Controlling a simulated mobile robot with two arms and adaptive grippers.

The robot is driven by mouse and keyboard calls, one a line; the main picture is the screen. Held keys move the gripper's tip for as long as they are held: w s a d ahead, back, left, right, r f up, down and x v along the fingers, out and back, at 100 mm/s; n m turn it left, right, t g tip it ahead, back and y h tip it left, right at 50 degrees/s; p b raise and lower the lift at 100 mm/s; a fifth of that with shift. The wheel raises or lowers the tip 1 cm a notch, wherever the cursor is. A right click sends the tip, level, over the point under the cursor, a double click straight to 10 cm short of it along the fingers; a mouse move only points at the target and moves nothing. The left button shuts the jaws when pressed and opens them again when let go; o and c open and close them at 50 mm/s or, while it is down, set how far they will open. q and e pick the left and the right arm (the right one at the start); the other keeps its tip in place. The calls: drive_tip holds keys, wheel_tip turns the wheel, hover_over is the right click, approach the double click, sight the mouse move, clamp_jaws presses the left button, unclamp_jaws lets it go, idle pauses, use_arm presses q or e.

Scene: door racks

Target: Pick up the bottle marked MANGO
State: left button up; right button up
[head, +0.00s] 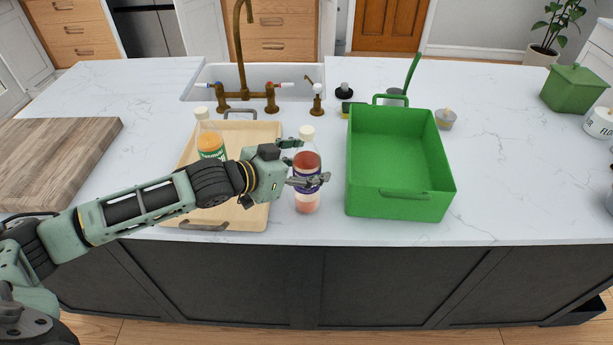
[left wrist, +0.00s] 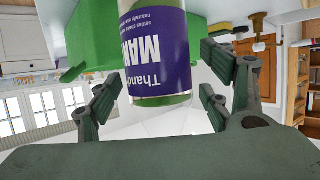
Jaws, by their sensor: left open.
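A clear bottle with a pale cap, reddish contents and a purple label (head: 307,203) stands upright on the white counter, just right of the wooden tray. In the left wrist view its purple label (left wrist: 158,50) appears upside down and reads "MAN", with the rest cut off or turned away. My left gripper (head: 309,163) is open at the bottle's label height, with fingers on either side of the bottle. The fingers also flank it in the left wrist view (left wrist: 160,95); contact cannot be told. My right gripper is out of view.
A wooden tray (head: 255,215) holds another bottle (head: 210,143) with orange contents and a green label, partly behind my arm. A green open bin (head: 400,205) stands close on the right. The sink and brass tap (head: 242,60) lie behind. The counter's front strip is clear.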

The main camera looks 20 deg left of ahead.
use_arm(q)
drive_tip(key=c, duration=1.7)
drive_tip(key=shift+r, duration=0.1)
drive_tip(key=shift+c, duration=0.4)
drive_tip(key=shift+w, duration=0.1)
